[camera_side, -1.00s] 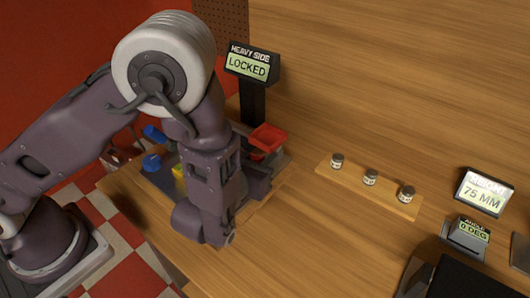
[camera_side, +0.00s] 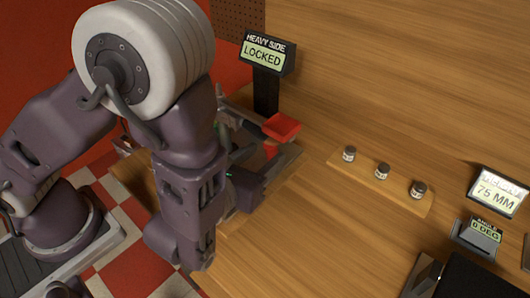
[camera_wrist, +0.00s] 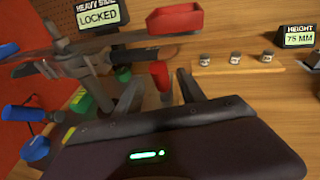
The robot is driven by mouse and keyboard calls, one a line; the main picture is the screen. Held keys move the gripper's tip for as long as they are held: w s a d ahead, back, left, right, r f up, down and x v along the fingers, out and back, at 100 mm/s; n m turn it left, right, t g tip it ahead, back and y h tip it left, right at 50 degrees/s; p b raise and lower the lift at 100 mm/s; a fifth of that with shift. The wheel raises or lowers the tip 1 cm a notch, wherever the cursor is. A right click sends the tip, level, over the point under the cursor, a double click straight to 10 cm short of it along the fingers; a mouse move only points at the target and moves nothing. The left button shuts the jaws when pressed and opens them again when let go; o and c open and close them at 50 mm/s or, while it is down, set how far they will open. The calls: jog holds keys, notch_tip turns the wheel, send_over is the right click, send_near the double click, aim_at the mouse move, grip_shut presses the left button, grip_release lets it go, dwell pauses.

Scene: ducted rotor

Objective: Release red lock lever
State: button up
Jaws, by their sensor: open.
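The red lock lever (camera_wrist: 159,75) shows in the wrist view as an upright red handle below and in front of a red tray (camera_wrist: 175,18). My gripper (camera_wrist: 160,84) is open, with one dark finger to the left of the handle and one to the right. I cannot tell whether either finger touches it. In the side view my gripper (camera_side: 262,172) is low beside the rotor fixture, and my arm hides much of the fixture. A red part shows below the red tray (camera_side: 282,127) there. The heavy side display (camera_side: 264,54) reads LOCKED.
A wooden strip (camera_side: 376,190) holds three small weights on the right. A height display (camera_side: 496,192) reads 75 MM, and an angle display (camera_side: 484,231) reads 0 DEG. Blue parts (camera_wrist: 35,148) and a green block (camera_wrist: 83,102) are left of my gripper. Open table lies in front.

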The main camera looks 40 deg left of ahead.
aim_at(268, 155)
jog(key=shift+s+d+f+t+y, duration=0.15)
jog(key=shift+s+f+t, duration=0.25)
jog(key=shift+s+t, duration=0.15)
jog(key=shift+s+d+f+t+y, duration=0.15)
jog(key=shift+s+f+t, duration=0.3)
jog(key=shift+s, duration=0.15)
jog(key=shift+s+t, duration=0.25)
jog(key=shift+t, duration=0.05)
jog(key=w, duration=0.4)
jog(key=w+a, duration=0.1)
jog(key=w, duration=0.1)
jog(key=shift+w+a, duration=0.1)
jog(key=shift+w, duration=0.2)
grip_shut()
